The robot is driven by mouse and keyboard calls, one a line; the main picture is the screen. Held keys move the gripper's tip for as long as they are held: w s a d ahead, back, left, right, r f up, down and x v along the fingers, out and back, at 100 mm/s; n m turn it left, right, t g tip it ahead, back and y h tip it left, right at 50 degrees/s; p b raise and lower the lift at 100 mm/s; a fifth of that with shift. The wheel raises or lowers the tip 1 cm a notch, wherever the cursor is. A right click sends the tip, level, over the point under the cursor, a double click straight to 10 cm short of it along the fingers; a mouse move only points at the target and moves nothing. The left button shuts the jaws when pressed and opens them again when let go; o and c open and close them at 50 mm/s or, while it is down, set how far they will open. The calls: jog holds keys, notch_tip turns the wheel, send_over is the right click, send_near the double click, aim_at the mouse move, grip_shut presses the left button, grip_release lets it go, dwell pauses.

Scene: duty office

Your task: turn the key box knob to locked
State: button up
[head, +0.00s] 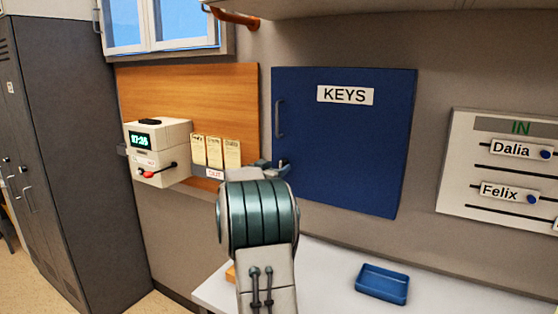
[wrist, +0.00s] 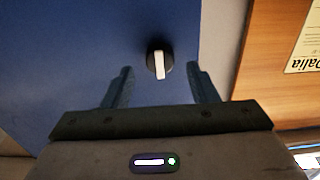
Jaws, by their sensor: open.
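The blue key box (head: 345,140) hangs on the wall with a white KEYS label and a handle on its left side. Its knob (wrist: 159,60) shows in the wrist view as a black disc with a white bar grip, close to upright in that picture. My gripper (wrist: 160,80) is open, with one finger on each side of the knob's line and the knob just beyond the fingertips. I see no contact. In the head view my gripper (head: 277,170) is at the box's lower left and mostly hides the knob. No lock markings are readable.
A time clock (head: 157,150) and a rack of cards (head: 215,152) are on the wooden panel to the left. A white desk (head: 330,275) with a blue tray (head: 382,284) lies below the box. An IN board (head: 505,170) hangs at the right.

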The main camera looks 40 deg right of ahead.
aim_at(285, 160)
jog(key=shift+p+x, duration=0.3)
jog(key=shift+x, duration=0.95)
jog(key=c, duration=1)
